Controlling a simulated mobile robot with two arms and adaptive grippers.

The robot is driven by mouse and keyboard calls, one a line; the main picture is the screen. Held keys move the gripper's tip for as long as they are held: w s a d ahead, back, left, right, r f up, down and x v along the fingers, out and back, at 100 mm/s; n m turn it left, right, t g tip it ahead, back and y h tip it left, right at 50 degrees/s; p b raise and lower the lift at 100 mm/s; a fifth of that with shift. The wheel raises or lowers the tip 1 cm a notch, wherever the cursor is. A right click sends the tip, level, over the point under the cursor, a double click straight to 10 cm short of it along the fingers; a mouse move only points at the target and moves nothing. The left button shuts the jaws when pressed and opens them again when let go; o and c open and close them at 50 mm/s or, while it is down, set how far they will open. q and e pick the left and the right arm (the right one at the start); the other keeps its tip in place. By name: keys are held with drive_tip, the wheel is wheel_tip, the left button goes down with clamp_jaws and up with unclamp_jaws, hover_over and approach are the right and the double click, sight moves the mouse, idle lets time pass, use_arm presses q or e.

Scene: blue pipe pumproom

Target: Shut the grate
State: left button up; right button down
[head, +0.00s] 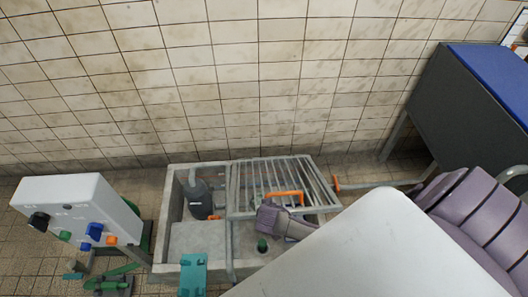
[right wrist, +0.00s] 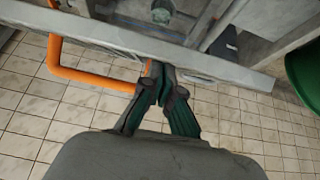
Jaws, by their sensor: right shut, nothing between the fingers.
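The grate (head: 262,176) is a grey barred frame over the right part of a concrete floor pit (head: 176,215). The pit shows uncovered at left and in front of the bars. I cannot tell the grate's exact tilt. An orange handle (head: 287,195) sits on it; an orange handle also shows left of my fingers in the right wrist view (right wrist: 88,78). My right gripper (head: 268,206) is beside the handle, over the grate's front side. In the right wrist view its fingers (right wrist: 158,75) are shut and empty, tips at a grey metal edge, not around the handle. My left gripper is not seen.
A dark pump (head: 199,198) stands in the pit. A white control box (head: 80,215) with coloured knobs stands at left, above green parts on the floor. A dark cabinet with a blue top (head: 490,70) is at right. A tiled wall closes the back.

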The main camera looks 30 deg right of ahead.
use_arm(q)
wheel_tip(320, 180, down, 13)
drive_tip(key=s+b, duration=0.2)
drive_tip(key=b, duration=0.9)
use_arm(e)
drive_tip(key=shift+t+h, duration=0.3)
drive_tip(key=shift+t, duration=0.3)
drive_tip(key=s+a+f+b, duration=0.1)
drive_tip(key=s+f+b, duration=0.1)
drive_tip(key=f, duration=0.5)
drive_tip(key=s+a+f+b, duration=0.2)
drive_tip(key=s+f+b, duration=0.1)
drive_tip(key=f, duration=0.5)
drive_tip(key=s+a+f+b, duration=0.1)
drive_tip(key=s+f+b, duration=0.2)
drive_tip(key=f, duration=0.5)
drive_tip(key=shift+a+f, duration=0.1)
drive_tip(key=shift+a, duration=0.15)
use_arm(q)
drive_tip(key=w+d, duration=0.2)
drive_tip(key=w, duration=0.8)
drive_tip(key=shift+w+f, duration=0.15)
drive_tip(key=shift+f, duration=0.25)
use_arm(e)
drive_tip(key=shift+s, duration=0.1)
